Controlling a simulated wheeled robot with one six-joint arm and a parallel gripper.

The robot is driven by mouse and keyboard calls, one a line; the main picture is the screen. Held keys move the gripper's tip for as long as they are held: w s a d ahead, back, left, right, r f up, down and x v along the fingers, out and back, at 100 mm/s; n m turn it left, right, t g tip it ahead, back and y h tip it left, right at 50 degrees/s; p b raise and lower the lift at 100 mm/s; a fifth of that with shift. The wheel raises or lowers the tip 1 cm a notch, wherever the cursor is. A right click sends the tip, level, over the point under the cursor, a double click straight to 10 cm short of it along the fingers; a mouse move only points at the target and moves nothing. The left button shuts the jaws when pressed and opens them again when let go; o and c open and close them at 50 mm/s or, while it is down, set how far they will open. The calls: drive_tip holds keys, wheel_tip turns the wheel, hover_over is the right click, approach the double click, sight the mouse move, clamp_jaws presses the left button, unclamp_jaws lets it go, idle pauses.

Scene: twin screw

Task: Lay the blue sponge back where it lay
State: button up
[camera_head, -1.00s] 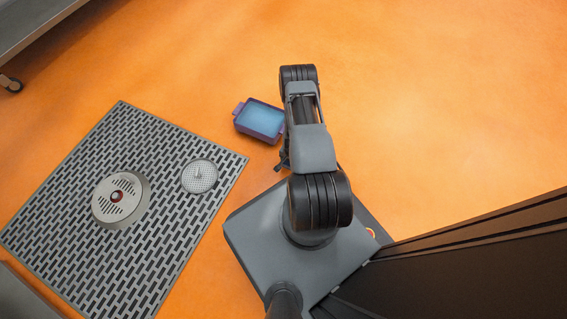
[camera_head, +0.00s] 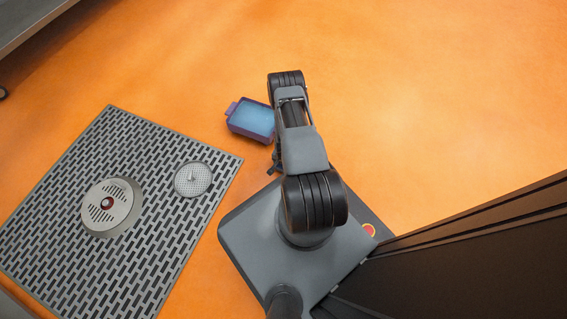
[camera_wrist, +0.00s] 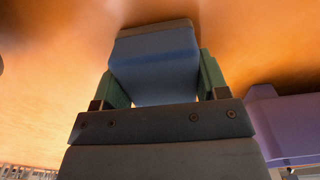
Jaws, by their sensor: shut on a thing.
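The blue sponge (camera_wrist: 153,62), with a grey-brown layer along its far edge, sits between the two green fingers of my gripper (camera_wrist: 157,80) in the wrist view. The fingers are shut on its sides. Orange floor shows beyond it; I cannot tell the height of the sponge above the floor. In the head view my arm hides the sponge and most of the gripper.
A purple tub with a light blue inside (camera_head: 252,119) stands on the floor left of my arm; its purple wall (camera_wrist: 289,125) shows right of the gripper in the wrist view. A grey floor grate (camera_head: 150,215) carries two round metal pieces. Floor at upper right is clear.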

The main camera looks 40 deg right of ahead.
drive_tip(key=o, duration=0.8)
drive_tip(key=shift+o, duration=0.2)
drive_tip(key=w+a+r+n+p, duration=0.2)
drive_tip(key=w+r, duration=0.1)
drive_tip(key=r, duration=1.1)
drive_tip(key=w+a+r+n+t+p, duration=0.1)
drive_tip(key=w+a+r+n+p, duration=0.1)
drive_tip(key=r, duration=1.1)
drive_tip(key=w+a+r+n+p, duration=0.2)
drive_tip(key=w+a+r, duration=0.1)
drive_tip(key=r, duration=1.1)
drive_tip(key=s+a+r+n, duration=0.2)
drive_tip(key=s+a+r, duration=0.1)
drive_tip(key=r, duration=0.3)
drive_tip(key=s+a+r+n+t, duration=0.1)
drive_tip(key=s+a+r+n, duration=0.1)
drive_tip(key=s+r, duration=0.4)
drive_tip(key=s+a+r+n, duration=0.2)
drive_tip(key=s+a+r, duration=0.3)
drive_tip(key=r, duration=0.2)
drive_tip(key=shift+r+t, duration=0.3)
drive_tip(key=shift+r, duration=0.05)
